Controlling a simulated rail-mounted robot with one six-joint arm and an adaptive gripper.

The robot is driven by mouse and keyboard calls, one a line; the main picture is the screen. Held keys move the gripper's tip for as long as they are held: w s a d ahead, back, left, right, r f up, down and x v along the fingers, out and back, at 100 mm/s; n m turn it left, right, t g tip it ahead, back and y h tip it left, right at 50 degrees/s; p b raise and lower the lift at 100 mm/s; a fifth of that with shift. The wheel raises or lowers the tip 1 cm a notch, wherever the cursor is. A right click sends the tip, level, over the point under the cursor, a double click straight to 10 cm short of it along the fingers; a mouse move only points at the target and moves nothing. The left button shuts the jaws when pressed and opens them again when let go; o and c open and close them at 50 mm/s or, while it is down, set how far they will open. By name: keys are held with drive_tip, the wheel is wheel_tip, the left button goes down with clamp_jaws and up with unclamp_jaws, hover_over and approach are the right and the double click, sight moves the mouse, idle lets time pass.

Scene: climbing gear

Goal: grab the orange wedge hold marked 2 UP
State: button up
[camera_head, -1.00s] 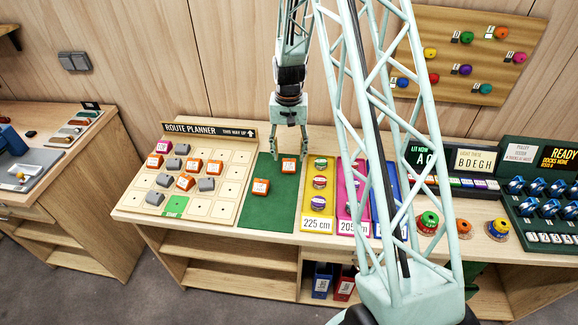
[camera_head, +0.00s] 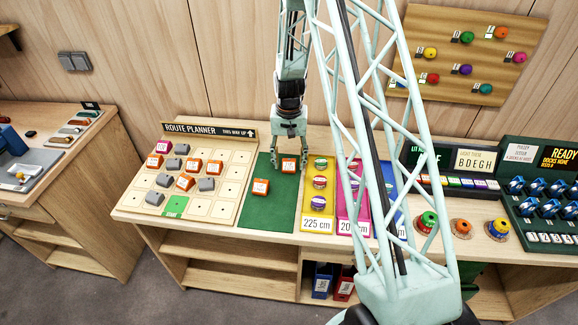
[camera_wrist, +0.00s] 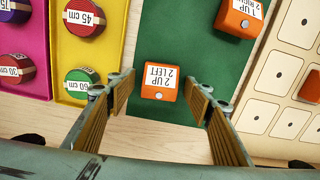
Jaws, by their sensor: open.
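The orange wedge hold marked 2 UP 2 LEFT (camera_wrist: 160,82) lies on the green mat (camera_wrist: 190,40) in the wrist view, its label upside down. In the head view the same hold (camera_head: 289,165) is near the mat's far edge. My gripper (camera_wrist: 162,98) is open and empty, pointing down, with one finger to each side of the hold in the wrist view. In the head view my gripper (camera_head: 289,156) is just over the hold; whether the fingertips touch the mat or hold is unclear.
A second orange hold marked 1 UP (camera_wrist: 236,20) lies on the same mat, apart from the first; it also shows in the head view (camera_head: 260,188). The route planner board (camera_head: 228,200) is to the left. A yellow tray (camera_head: 318,205) of round holds is to the right.

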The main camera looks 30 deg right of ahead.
sight(289, 162)
drive_tip(key=shift+c, duration=0.9)
drive_tip(key=c, duration=0.8)
drive_tip(key=shift+r, duration=0.1)
drive_tip(key=shift+r, duration=1.65)
drive_tip(key=s+a, duration=0.1)
drive_tip(key=s, duration=0.4)
drive_tip(key=s+a+r, duration=0.1)
drive_tip(key=s+a, duration=0.1)
drive_tip(key=s, duration=0.3)
drive_tip(key=s+a, duration=0.2)
drive_tip(key=s, duration=0.3)
drive_tip(key=shift+a+r+b, duration=0.25)
drive_tip(key=shift+b, duration=0.05)
